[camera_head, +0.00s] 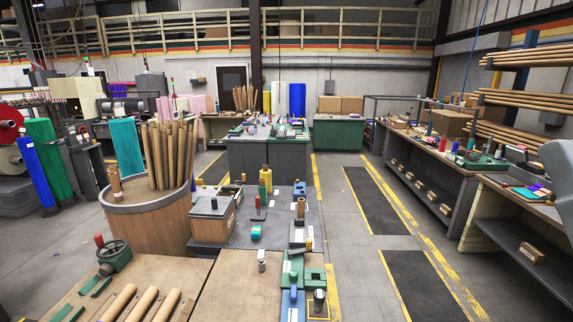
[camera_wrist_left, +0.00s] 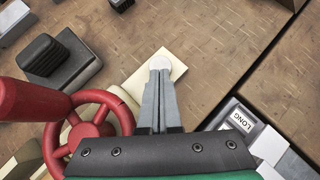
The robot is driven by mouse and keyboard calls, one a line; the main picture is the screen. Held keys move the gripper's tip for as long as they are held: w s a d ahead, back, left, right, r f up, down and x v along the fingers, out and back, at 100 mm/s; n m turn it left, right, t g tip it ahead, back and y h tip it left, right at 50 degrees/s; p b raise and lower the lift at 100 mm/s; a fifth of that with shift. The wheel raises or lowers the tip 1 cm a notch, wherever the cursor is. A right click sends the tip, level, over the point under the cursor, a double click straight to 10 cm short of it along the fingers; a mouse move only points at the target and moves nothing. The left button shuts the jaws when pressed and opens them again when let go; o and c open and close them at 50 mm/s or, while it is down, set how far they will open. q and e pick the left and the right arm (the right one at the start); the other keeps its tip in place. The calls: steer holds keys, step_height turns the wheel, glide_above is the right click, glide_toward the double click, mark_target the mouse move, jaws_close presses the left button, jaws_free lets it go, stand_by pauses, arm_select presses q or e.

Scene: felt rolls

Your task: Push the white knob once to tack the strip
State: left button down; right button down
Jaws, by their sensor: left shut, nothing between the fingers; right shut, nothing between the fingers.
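In the left wrist view, a small round white knob (camera_wrist_left: 160,62) shows right at the tips of my left gripper (camera_wrist_left: 160,75). The two grey fingers are pressed together with nothing between them. The tips overlap the knob's near edge in the picture; I cannot tell whether they touch it. A pale cream flat piece (camera_wrist_left: 177,69) lies under the knob and tips, partly hidden by the fingers. I cannot tell whether it is the strip. In the head view, part of my right arm shows at the right edge, with no fingers visible. My left gripper does not show there.
In the left wrist view, a red handwheel (camera_wrist_left: 75,140) stands close to the left of the fingers. A black block (camera_wrist_left: 60,58) lies beyond it. A box marked LONG (camera_wrist_left: 242,118) is at the right. Bare wooden tabletop (camera_wrist_left: 225,50) lies beyond the knob.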

arm_select(q)
steer(key=shift+f, duration=0.1)
stand_by(0.5)
steer(key=shift+f+b, duration=1.1)
steer(key=shift+f, duration=0.2)
step_height(320, 180, up, 6)
steer(key=p, duration=0.6)
steer(key=shift+p, duration=0.3)
